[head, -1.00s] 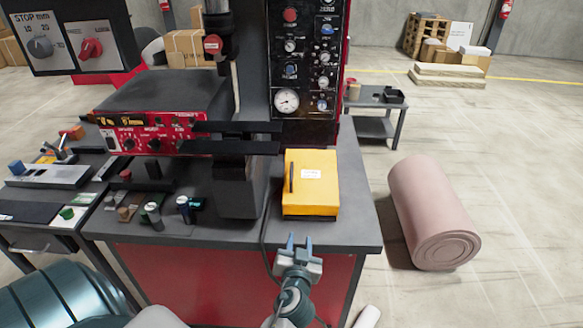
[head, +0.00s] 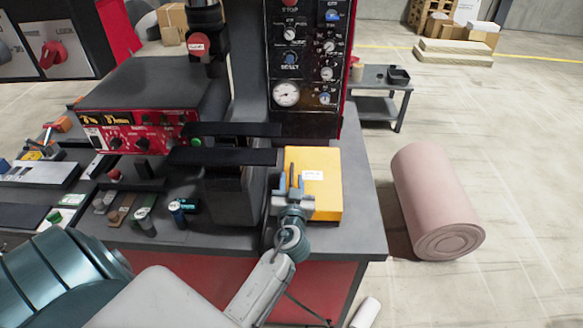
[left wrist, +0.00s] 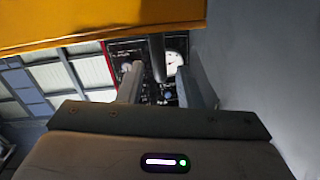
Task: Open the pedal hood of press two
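The yellow box-shaped hood (head: 325,195) sits closed on the right part of the grey press table, with a white label on its face. Its dark bar handle, at the hood's left side, is largely hidden behind my gripper in the head view. My left gripper (head: 295,182) is upright in front of the hood's left edge. In the left wrist view the hood (left wrist: 90,22) fills the upper left, and a dark upright bar (left wrist: 157,58) shows between my two spread fingers (left wrist: 160,90), with gaps on both sides. My right gripper is not in view.
The black press column with its gauge panel (head: 300,60) stands behind and left of the hood. A red-fronted control box (head: 135,138) and small coloured parts lie to the left.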

